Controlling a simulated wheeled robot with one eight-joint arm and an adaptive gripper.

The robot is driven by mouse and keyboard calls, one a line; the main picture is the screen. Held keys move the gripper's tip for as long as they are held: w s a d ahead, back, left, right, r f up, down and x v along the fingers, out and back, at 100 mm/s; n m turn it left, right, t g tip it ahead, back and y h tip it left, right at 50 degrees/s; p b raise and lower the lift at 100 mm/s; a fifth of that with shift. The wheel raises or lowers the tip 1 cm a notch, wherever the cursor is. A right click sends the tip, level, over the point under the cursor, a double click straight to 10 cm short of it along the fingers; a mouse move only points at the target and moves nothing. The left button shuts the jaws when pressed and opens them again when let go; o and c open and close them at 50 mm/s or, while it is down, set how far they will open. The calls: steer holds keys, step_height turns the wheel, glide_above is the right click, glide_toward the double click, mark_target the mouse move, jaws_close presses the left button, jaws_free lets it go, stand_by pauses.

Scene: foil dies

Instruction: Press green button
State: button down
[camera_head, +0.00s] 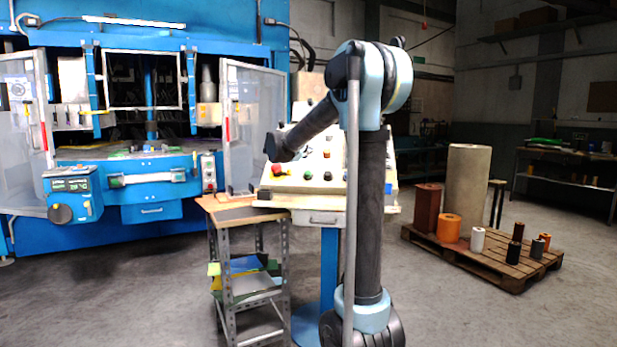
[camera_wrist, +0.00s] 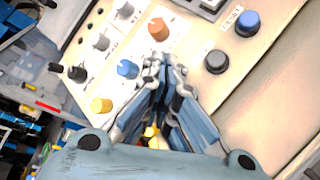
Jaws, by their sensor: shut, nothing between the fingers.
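A green button (camera_head: 308,175) appears small on the sloped pale control panel (camera_head: 265,184) in the head view, right of a red button (camera_head: 277,170). In the wrist view I cannot make out a green button. My gripper (camera_wrist: 162,66) is shut and empty in front of the panel, its fingertips pictured between a blue knob (camera_wrist: 128,69) and a dark grey button (camera_wrist: 217,61). I cannot tell whether the fingertips touch the panel. A small yellow thing shows between the finger linkages. In the head view my fingers cannot be made out.
An orange knob (camera_wrist: 158,29), a yellow knob (camera_wrist: 101,104) and a blue button (camera_wrist: 248,23) stand out near the fingers. A metal shelf cart (camera_head: 228,285) stands front-left of the panel. A blue machine (camera_head: 150,213) is at left, a loaded pallet (camera_head: 480,268) at right.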

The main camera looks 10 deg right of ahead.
steer(key=w+d+f, duration=0.1)
steer(key=w+f, duration=0.3)
steer(key=f, duration=0.3)
steer(key=shift+w+d, duration=0.25)
steer(key=shift+w, duration=0.1)
steer(key=shift+w+d+f, duration=0.15)
steer(key=shift+w+f, duration=0.25)
steer(key=shift+f, duration=0.35)
stand_by(2.4)
steer(key=shift+r, duration=0.1)
steer(key=shift+s+r, duration=0.5)
steer(key=shift+r, duration=0.2)
steer(key=shift+s+a+r, duration=0.1)
steer(key=shift+a, duration=0.1)
steer(key=s+r, duration=0.1)
steer(key=r, duration=0.1)
steer(key=s+r, duration=0.1)
steer(key=r, duration=0.1)
steer(key=shift+s+a, duration=0.3)
steer(key=shift+a, duration=0.1)
steer(key=shift+f, duration=0.1)
stand_by(0.5)
